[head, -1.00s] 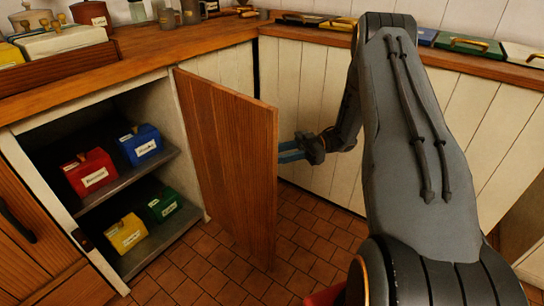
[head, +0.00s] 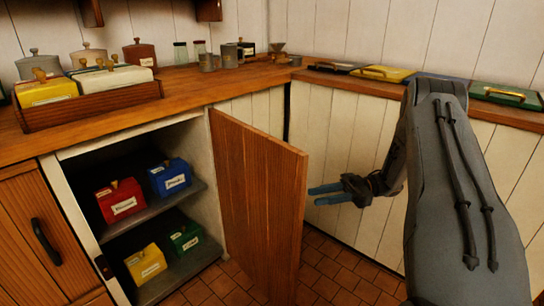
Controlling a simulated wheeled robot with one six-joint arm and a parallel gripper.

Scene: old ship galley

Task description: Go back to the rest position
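My gripper (head: 326,194) has blue fingers and is held in the air to the right of the open cupboard door (head: 258,200). It points left towards the door's outer face, with its near parts partly overlapping in view. Its fingers look slightly apart with nothing visible between them. My arm (head: 465,190) reaches from the right side of the picture, bent at the elbow above the lower cabinets. Whether the fingertips touch the door cannot be told, though a small gap seems to show.
The open cupboard holds red (head: 120,201), blue (head: 170,178), yellow (head: 146,264) and green (head: 184,237) boxes on two shelves. A wooden tray (head: 95,106) with lidded boxes stands on the counter (head: 190,84). Flat coloured lids (head: 383,74) lie along the right counter. Tiled floor (head: 340,275) is free.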

